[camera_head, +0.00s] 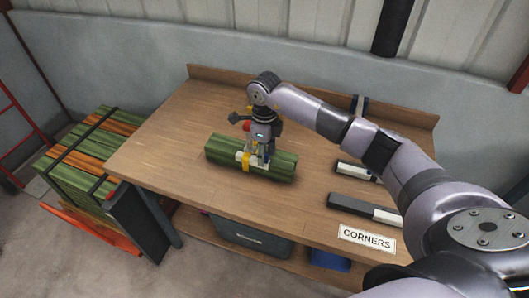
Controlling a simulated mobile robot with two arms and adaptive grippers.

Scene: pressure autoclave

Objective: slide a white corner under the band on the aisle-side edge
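A green bundle of slats (279,166) lies across the wooden table, with a yellow band (246,162) around its middle. My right gripper (258,154) points down at the bundle, just right of the band. A small white piece (260,167), which looks like a white corner, shows on the bundle at the fingertips. Another white bit (239,155) shows left of the band. The fingers are too small and overlapped to tell whether they grip the white piece, or whether it lies under the band. My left gripper is out of view.
Dark and white strips (364,207) lie at the table's right side, near a sign reading CORNERS (367,238). A strapped green and orange stack (84,150) stands left of the table (165,145). A dark case (250,237) sits below. The table's left part is clear.

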